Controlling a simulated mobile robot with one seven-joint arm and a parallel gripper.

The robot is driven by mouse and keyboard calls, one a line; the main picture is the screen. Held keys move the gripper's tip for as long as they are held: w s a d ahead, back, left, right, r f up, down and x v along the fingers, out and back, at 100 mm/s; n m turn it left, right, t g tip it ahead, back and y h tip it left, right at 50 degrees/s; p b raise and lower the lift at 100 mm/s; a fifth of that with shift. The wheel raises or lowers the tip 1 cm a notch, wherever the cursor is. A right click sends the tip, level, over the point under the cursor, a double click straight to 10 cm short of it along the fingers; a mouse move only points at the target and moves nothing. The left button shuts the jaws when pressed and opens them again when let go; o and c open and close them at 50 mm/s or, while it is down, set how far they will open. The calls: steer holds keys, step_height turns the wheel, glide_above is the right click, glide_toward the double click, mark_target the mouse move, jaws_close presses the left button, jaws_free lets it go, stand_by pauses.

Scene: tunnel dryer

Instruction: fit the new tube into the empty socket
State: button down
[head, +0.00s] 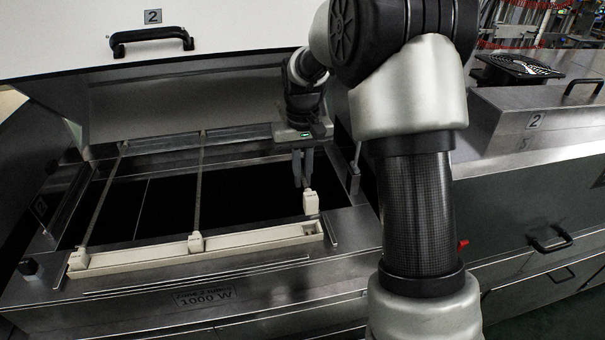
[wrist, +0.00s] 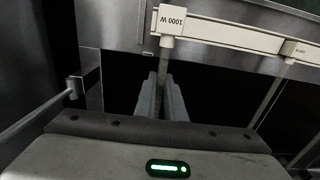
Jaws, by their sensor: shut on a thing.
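My gripper (head: 303,182) is shut on the new tube, a thin grey rod with a white end cap (head: 311,202). The empty socket (head: 311,230) is at the right end of the white front rail (head: 255,240). The cap appears just above and behind this socket in the head view. In the wrist view the cap overlaps the rail and hides the socket. Contact cannot be told. The tube's far end is hidden.
Two fitted tubes (head: 103,200) (head: 198,185) cross the dark dryer opening to the left. The lid (head: 200,25) with a black handle stands open above. The metal side edge (head: 350,190) of the opening lies close to my gripper's right.

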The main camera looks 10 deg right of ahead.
steer(key=shift+f+b, duration=1.4)
steer(key=shift+f, duration=1.15)
steer(key=shift+f+b, duration=0.6)
steer(key=shift+f, duration=1)
steer(key=c, duration=1.8)
jaws_free()
steer(key=shift+o, duration=0.2)
step_height(320, 180, up, 8)
steer(key=shift+f+p, duration=0.2)
steer(key=shift+p, duration=0.2)
steer(key=shift+r, duration=0.1)
